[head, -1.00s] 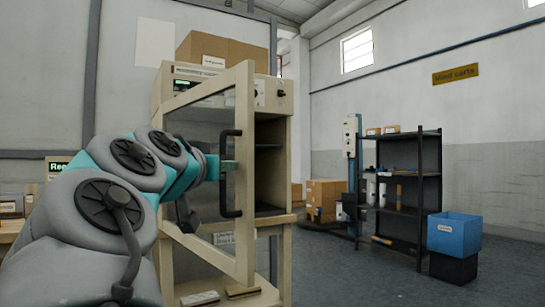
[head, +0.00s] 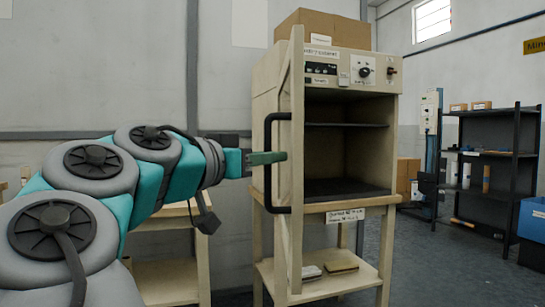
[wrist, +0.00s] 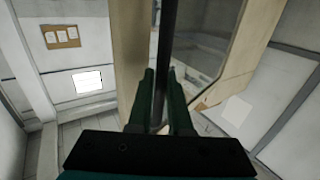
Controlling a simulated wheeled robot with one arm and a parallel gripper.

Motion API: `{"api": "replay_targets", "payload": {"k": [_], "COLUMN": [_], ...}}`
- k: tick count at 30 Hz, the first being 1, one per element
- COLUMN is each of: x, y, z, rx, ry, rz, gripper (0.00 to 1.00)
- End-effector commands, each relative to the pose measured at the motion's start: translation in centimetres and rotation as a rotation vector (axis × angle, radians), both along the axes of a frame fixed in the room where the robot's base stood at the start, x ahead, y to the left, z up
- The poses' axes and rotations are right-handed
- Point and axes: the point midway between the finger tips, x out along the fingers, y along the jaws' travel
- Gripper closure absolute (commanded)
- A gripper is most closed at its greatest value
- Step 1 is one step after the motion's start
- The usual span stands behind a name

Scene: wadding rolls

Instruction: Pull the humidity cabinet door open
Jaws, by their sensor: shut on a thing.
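The humidity cabinet (head: 349,130) is a cream box on a wooden stand, with its dark, shelved inside in full view. Its framed glass door (head: 291,235) stands swung wide, seen nearly edge-on at the left of the opening. The black bar handle (head: 268,190) is on the door's outer face. My gripper (head: 282,157) reaches in from the left at the handle's mid-height. In the wrist view, the green fingers of my gripper (wrist: 164,88) are shut on the black handle (wrist: 166,50), one on each side. The fingertips partly hide the handle.
A cardboard box (head: 322,28) sits on top of the cabinet. The stand's lower shelf (head: 325,284) holds small flat items. A black shelf rack (head: 512,172) and a blue bin (head: 532,219) stand at the right, with open floor before them.

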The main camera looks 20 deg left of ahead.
Motion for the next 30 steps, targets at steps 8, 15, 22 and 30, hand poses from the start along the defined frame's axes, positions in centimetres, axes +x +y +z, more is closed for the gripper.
{"api": "replay_targets", "payload": {"k": [8,15,22,30], "x": [0.05,0.03,0.02,0.01], "y": [0.02,0.02,0.02,0.02], "z": [-0.2,-0.18,-0.1,-0.04], "rx": [0.0,0.0,0.0,0.0], "ry": [0.004,0.004,0.002,0.001], "rz": [0.0,0.0,0.0,0.001], "gripper": [1.0,1.0,0.6,0.53]}}
